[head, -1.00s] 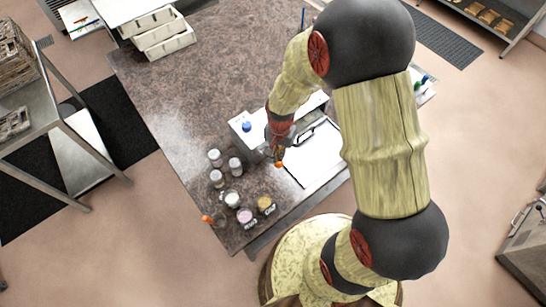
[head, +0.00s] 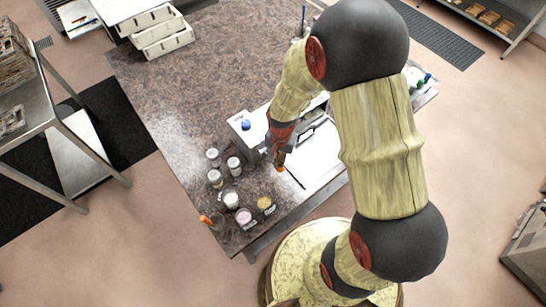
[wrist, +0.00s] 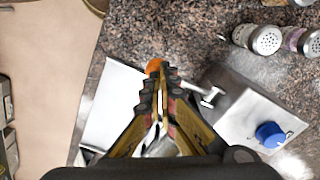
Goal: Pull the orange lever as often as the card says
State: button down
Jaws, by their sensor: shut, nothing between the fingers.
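An orange knob (head: 280,169), which looks like the orange lever's end, is at the fingertips of my gripper (head: 279,159). In the wrist view the knob (wrist: 153,66) shows just past the fingertips (wrist: 158,76), touching or very close. My gripper is shut with nothing between its fingers. A grey metal box with a blue knob (head: 246,125) stands beside my gripper; it also shows in the wrist view with its blue knob (wrist: 270,134). How the lever joins the box is hidden by my gripper. A white sheet (head: 316,158) lies to the right; no writing is legible on it.
Several lidded jars (head: 234,165) stand left of my gripper. Another orange-ended object (head: 207,219) lies at the table's front left corner. White trays (head: 163,34) stand at the back. The middle of the speckled table (head: 185,90) is clear.

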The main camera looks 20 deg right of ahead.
jog(key=shift+f+b, duration=0.45)
jog(key=shift+f, duration=0.5)
jog(key=shift+w+f+b, duration=0.15)
jog(key=shift+f+b, duration=1)
jog(key=shift+f, duration=0.2)
notch_tip(320, 180, up, 13)
jog(key=p, duration=0.8)
jog(key=shift+p, duration=0.4)
